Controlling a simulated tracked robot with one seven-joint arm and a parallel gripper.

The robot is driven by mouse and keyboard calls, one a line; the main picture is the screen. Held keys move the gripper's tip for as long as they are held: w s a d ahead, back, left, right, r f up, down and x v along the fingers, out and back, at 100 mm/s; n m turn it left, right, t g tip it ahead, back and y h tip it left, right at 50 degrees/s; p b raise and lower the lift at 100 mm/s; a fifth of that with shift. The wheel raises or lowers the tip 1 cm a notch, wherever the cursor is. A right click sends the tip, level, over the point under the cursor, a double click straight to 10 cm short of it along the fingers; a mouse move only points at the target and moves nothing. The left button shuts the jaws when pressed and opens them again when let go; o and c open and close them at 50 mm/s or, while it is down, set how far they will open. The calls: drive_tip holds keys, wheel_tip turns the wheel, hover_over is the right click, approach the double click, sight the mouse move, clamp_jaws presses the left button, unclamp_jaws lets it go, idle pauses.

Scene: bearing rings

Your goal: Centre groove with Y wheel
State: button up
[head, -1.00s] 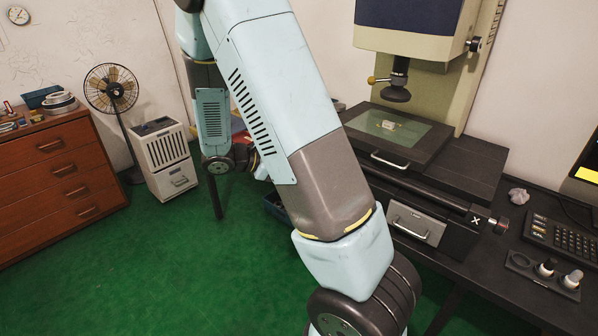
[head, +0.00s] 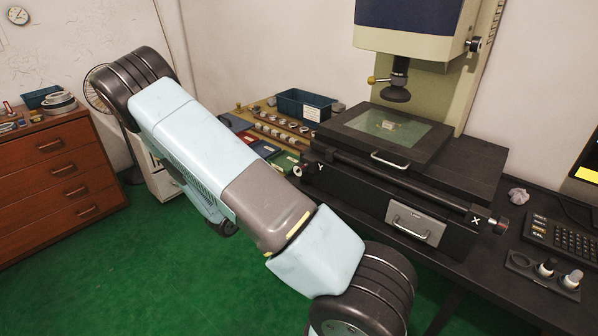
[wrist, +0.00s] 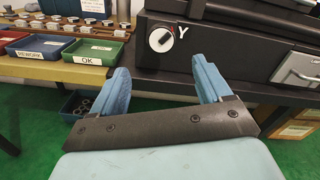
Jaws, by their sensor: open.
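The Y wheel (head: 297,171) is a small knob with a pale face on the left front of the measuring machine, beside a white Y. In the wrist view the Y wheel (wrist: 161,39) shows as a white disc with a dark mark, beyond my gripper and between its fingers in the picture. My gripper (wrist: 155,88) has blue fingers spread wide with nothing between them; it is hidden in the head view. A small pale part (head: 388,125) lies on the glass stage (head: 360,123) under the lens (head: 396,94). The groove is too small to make out.
The X wheel (head: 501,225) is at the machine's right. A drawer handle (wrist: 300,70) juts out at right. Blue bin (head: 305,104) stands behind.

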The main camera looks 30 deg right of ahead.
sight(296, 172)
drive_tip(key=x, duration=1.2)
drive_tip(key=shift+d, duration=0.3)
drive_tip(key=c, duration=1)
drive_tip(key=shift+a, duration=0.1)
drive_tip(key=shift+c, duration=0.2)
drive_tip(key=shift+w+m, duration=0.1)
drive_tip(key=shift+m, duration=0.2)
drive_tip(key=o, duration=1)
drive_tip(key=shift+o, duration=0.2)
drive_tip(key=v, duration=1.3)
drive_tip(key=shift+a, duration=0.35)
